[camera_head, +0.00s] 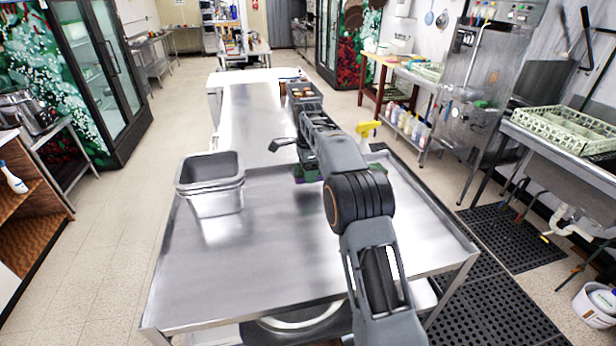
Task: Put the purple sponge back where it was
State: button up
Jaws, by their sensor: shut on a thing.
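My arm reaches out over the steel table (275,270), and its wrist hides most of my gripper (308,168). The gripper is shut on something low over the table. A small dark green and purplish edge shows there, which I take to be the purple sponge (300,180); most of it is hidden. I cannot tell whether it touches the table. A bit of green (377,147) also shows on the right side of my arm, partly hidden.
Steel pans (211,200) stand on the left of the table. A yellow spray bottle (367,130) stands beyond my arm on the right. A grey tub (304,93) with small items sits at the far end. The table's front left is clear.

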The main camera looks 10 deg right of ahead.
jog(key=shift+f, duration=1.55)
jog(key=shift+f, duration=0.1)
jog(key=o, duration=0.9)
